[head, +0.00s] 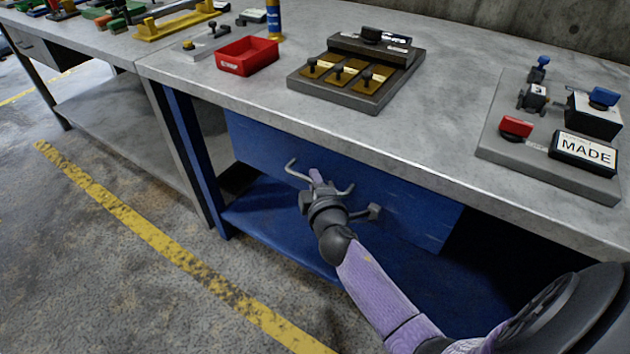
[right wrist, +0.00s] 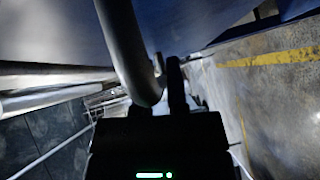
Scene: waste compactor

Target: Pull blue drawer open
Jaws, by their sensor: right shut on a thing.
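The blue drawer (head: 265,148) sits under the grey worktop, its wide front facing me. Its front's top edge meets the worktop's front edge in the head view, and I see no open gap there. A grey bar handle (head: 295,174) stands out from the drawer front; it also shows close up as a curved tube in the right wrist view (right wrist: 127,50). My right gripper (head: 320,184) is at the middle of the handle and shut on it. The gripper hides part of the bar. My left gripper is not in view.
The grey worktop (head: 440,125) overhangs the drawer. On it are a red bin (head: 247,56), a dark block with brass plates (head: 355,80) and a grey panel with a red switch (head: 516,127). A blue shelf (head: 290,235) lies below. The floor in front is clear.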

